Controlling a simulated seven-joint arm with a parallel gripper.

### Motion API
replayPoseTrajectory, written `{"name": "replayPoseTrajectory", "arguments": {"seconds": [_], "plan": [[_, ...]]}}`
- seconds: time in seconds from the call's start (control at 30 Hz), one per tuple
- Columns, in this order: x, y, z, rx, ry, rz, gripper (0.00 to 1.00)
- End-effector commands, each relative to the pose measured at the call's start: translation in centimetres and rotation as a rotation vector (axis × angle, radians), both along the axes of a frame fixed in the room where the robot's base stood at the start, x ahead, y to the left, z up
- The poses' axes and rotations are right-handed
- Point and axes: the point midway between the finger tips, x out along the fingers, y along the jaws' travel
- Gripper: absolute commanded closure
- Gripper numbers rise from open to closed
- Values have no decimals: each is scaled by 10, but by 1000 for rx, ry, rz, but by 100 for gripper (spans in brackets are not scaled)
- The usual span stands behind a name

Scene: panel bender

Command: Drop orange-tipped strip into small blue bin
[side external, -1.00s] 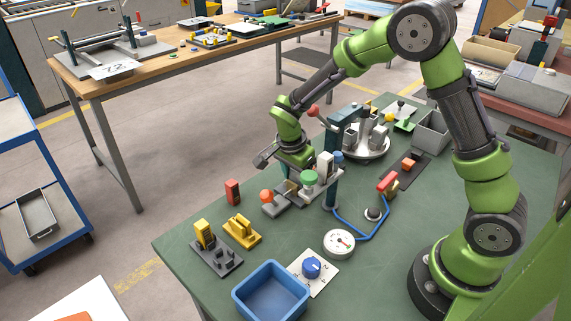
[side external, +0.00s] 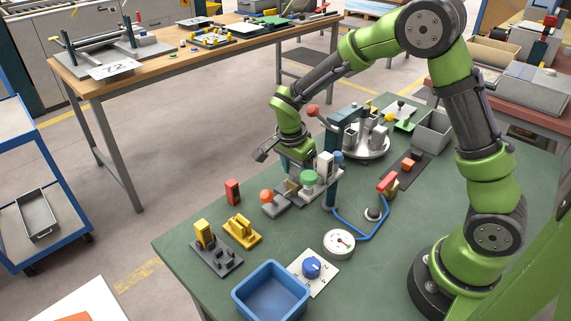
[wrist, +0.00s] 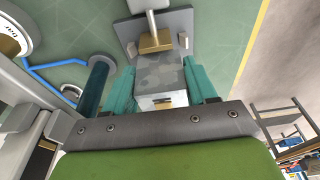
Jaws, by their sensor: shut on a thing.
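My gripper (side external: 292,172) is low over the bending fixture (side external: 318,184) in the side view, with its fingertips partly hidden by the fixture. In the wrist view its two teal fingers (wrist: 161,88) are shut on a grey, mottled flat metal piece (wrist: 158,70), which appears to be the strip. No orange tip can be made out on it. The small blue bin (side external: 240,303) stands at the near edge of the green table, well apart from my gripper. Its visible inside looks empty.
A blue knob plate (side external: 312,270) and a white dial (side external: 339,243) sit beside the bin. Yellow blocks (side external: 242,230) and an orange-topped block (side external: 268,198) stand left of the fixture. A dark post (side external: 329,190) rises close to my gripper.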

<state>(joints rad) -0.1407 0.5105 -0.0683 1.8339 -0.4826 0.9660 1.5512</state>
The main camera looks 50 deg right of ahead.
Motion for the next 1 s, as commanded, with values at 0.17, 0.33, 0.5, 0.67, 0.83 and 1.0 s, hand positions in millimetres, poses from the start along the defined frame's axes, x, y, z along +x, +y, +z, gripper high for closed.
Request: {"name": "replayPoseTrajectory", "arguments": {"seconds": [0.17, 0.33, 0.5, 0.67, 0.83, 1.0], "plan": [[1, 0, 9, -1, -2, 0, 63], [1, 0, 18, -1, -2, -1, 63], [0, 0, 26, 0, -2, 0, 63], [1, 0, 35, -1, -2, 0, 63], [1, 0, 43, -1, -3, 2, 63], [1, 0, 51, -1, -3, 2, 63]]}}
